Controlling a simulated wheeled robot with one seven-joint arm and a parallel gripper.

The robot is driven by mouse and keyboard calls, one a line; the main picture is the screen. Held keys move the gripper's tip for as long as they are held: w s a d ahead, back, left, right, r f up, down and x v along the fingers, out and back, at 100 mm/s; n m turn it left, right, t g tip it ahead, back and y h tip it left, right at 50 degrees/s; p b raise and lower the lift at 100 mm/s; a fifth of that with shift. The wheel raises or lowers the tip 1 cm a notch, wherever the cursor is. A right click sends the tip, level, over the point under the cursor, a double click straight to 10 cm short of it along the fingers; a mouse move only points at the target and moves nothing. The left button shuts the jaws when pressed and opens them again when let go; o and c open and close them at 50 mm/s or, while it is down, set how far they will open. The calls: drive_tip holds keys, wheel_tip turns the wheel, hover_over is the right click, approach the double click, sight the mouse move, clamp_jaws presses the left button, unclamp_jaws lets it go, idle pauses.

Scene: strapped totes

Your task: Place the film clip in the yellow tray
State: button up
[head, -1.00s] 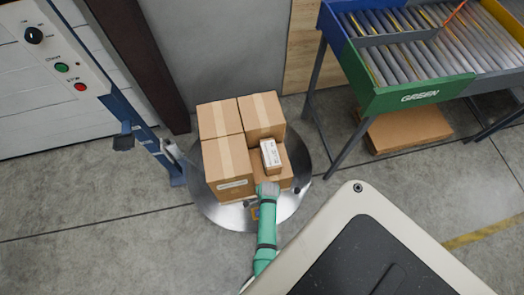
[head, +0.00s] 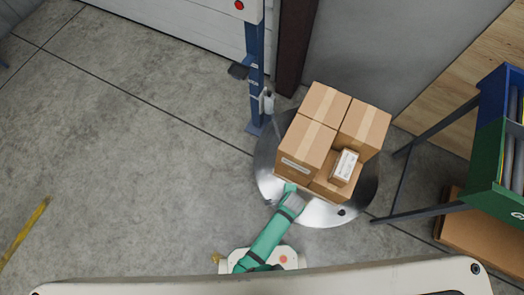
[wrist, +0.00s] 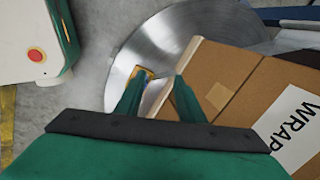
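My gripper (wrist: 160,76) shows in the wrist view with its two green fingers apart, over the front edge of the round metal turntable (wrist: 122,58) and beside a cardboard box. A small yellow-brown patch (wrist: 145,72) shows at the left fingertip. A pale patch shows between the fingers; I cannot tell whether it is the film clip or bare metal. In the head view my gripper (head: 291,195) is at the near side of the box stack, its fingers hard to see. I cannot make out the film clip or a yellow tray for certain.
Several taped cardboard boxes (head: 304,147) stand on the turntable (head: 268,168), with a small labelled box (head: 345,165) on a lower one. A blue post (head: 256,80) stands behind left. A green-fronted roller rack (head: 497,175) is at right.

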drive_tip(key=s+a+r+n+t+h, duration=0.1)
drive_tip(key=s+a+r+n+t, duration=0.15)
drive_tip(key=a+r+n, duration=0.35)
drive_tip(key=s+a+r+n+t, duration=0.2)
drive_tip(key=r+n+t, duration=0.1)
drive_tip(key=r, duration=0.8)
drive_tip(key=s+a+r+n+t+y, duration=0.1)
drive_tip(key=r+n, duration=0.5)
drive_tip(key=r, duration=0.6)
drive_tip(key=s+a+r+n+t, duration=0.3)
drive_tip(key=s+r+n+t, duration=0.2)
drive_tip(key=r, duration=0.7)
drive_tip(key=shift+a+t+y, duration=0.3)
drive_tip(key=shift+t, duration=0.15)
